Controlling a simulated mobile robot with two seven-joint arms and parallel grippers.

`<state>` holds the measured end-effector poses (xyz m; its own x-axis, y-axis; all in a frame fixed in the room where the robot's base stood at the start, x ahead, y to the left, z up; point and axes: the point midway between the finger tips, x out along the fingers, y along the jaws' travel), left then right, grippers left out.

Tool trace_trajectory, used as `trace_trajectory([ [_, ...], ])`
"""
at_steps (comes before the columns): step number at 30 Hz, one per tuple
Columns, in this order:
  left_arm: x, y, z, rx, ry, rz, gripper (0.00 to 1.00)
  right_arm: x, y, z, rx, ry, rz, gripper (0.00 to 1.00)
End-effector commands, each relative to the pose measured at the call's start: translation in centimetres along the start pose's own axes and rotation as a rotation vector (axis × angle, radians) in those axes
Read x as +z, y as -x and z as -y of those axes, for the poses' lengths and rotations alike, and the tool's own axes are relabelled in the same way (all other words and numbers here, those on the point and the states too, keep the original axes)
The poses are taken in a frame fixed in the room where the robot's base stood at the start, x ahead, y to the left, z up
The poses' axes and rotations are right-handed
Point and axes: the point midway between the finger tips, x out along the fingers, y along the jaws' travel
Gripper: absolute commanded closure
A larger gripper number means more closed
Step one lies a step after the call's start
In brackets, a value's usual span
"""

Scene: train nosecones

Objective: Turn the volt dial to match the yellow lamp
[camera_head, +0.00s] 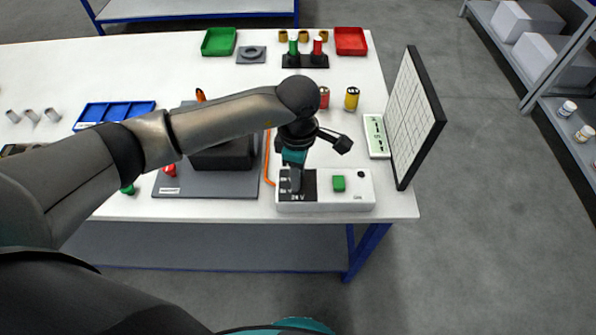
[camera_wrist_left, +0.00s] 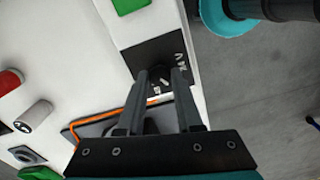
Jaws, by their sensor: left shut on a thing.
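A white control box (camera_head: 345,205) stands at the table's front right, with a black panel (camera_head: 311,183) marked in volts and a green button (camera_head: 338,183). My left gripper (camera_head: 294,181) points down at this panel. In the left wrist view its two fingers (camera_wrist_left: 160,76) are shut on the small black volt dial (camera_wrist_left: 158,74), which they partly hide, so its setting cannot be read. A yellow and black cylinder (camera_head: 351,98) and a red one (camera_head: 324,97) stand behind the box. I cannot tell which thing is the yellow lamp, or whether it is lit. My right gripper is not in view.
A white gridded board (camera_head: 411,118) stands at the right edge beside a card with a green strip (camera_head: 376,136). An orange cable (camera_head: 267,160) runs left of the box. A dark mat (camera_head: 215,185), a blue tray (camera_head: 113,113), and green and red trays (camera_head: 350,41) lie around.

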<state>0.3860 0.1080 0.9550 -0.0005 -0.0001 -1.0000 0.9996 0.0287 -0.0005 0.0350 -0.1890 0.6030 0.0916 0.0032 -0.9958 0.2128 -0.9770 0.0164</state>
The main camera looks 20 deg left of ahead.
Motion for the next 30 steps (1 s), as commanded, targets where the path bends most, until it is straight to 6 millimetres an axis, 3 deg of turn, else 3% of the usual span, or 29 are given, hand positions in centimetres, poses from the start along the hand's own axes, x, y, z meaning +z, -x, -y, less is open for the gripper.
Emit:
trace_trajectory([
  [11, -0.04, 0.04, -0.06, 0.002, 0.182, -0.001, 1.00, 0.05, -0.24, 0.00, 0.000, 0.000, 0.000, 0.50],
  [30, -0.05, 0.09, -0.06, 0.002, 0.766, 0.000, 1.00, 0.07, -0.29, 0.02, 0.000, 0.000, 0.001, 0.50],
])
